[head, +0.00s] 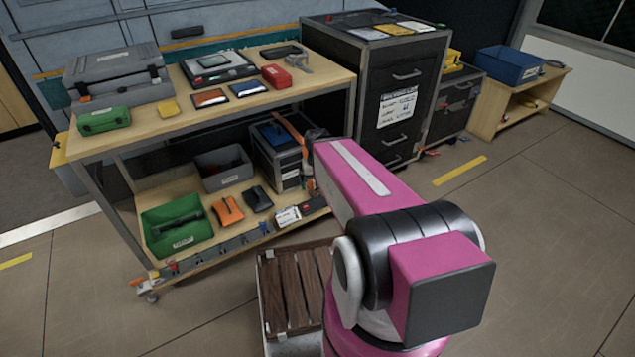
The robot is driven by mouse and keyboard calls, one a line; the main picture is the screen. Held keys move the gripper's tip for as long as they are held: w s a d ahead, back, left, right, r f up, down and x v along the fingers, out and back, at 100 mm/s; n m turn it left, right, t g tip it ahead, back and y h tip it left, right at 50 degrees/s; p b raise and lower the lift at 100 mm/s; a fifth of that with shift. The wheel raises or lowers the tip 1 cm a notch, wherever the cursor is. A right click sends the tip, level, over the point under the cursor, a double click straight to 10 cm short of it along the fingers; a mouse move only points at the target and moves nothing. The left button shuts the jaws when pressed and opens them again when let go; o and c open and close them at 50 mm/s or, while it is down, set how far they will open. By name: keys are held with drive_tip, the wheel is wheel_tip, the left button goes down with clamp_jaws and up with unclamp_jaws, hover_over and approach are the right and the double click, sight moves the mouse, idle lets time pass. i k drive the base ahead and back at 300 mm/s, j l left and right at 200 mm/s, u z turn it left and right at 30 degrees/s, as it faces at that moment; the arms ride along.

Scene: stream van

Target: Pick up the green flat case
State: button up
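The green flat case (104,121) lies on the top of the wooden workbench cart, near its front left corner. It is a small closed box with a pale label on its front. It sits just in front of a large grey toolbox (116,78), and nothing covers its top. My pink arm reaches forward from the lower right, with its far end beside the cart's lower shelf, well to the right of the case.
A green bin (176,228) is on the lower shelf. A slatted crate (292,292) stands by my arm. A drawer cabinet (385,85) adjoins the cart. Floor is clear at right.

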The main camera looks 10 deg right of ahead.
sight(90, 124)
drive_tip(key=u, duration=1.5)
